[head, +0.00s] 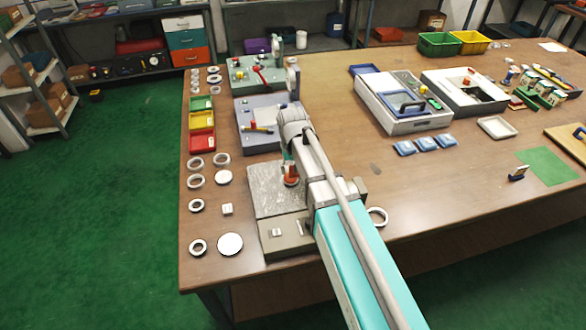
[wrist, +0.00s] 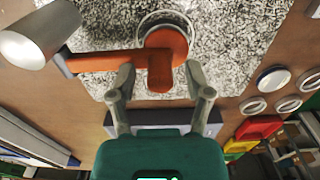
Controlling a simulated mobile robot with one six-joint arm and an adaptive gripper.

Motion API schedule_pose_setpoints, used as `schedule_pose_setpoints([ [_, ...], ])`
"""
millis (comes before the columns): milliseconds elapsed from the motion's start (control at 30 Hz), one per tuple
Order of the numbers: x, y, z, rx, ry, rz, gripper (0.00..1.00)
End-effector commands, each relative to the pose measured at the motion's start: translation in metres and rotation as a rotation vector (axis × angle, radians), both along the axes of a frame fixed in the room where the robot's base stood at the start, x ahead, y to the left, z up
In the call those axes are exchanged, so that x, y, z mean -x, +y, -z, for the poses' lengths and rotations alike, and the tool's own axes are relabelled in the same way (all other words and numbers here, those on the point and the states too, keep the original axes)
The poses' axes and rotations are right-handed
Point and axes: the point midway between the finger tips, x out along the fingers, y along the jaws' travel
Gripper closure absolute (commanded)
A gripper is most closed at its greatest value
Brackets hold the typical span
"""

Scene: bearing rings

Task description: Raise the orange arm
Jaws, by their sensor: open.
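The orange arm (wrist: 105,61) shows in the wrist view above a grey speckled plate (wrist: 240,40). Its round hub (wrist: 168,42) sits at the right, and a short stub points down from it. A pale grey cylinder (wrist: 40,35) is at its left end; I cannot tell how they join. My gripper (wrist: 160,79) is open, one finger on each side of the stub; contact is not clear. In the head view the orange part (head: 291,176) is small and partly hidden by my arm, above the speckled plate (head: 262,190). My gripper (head: 288,162) is mostly hidden there.
Bearing rings (head: 195,181) and white discs lie left of the plate. Green, yellow and red bins (head: 201,121) stand behind them. A grey-blue fixture (head: 255,112) is just beyond the plate. Blue-lidded cases (head: 405,105) are to the right. The table's middle right is mostly clear.

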Motion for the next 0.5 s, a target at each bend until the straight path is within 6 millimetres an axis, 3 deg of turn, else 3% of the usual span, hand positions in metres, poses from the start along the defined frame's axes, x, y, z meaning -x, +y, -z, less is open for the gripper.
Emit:
schedule_pose_setpoints([
  [33, 0.0, -0.0001, 0.0, 0.0, 0.0, 0.0, 0.36],
  [367, -0.0001, -0.0005, 0.0, 0.0, 0.0, 0.001, 0.97],
  [500, -0.0002, -0.0006, 0.0, 0.0, 0.0, 0.001, 1.0],
])
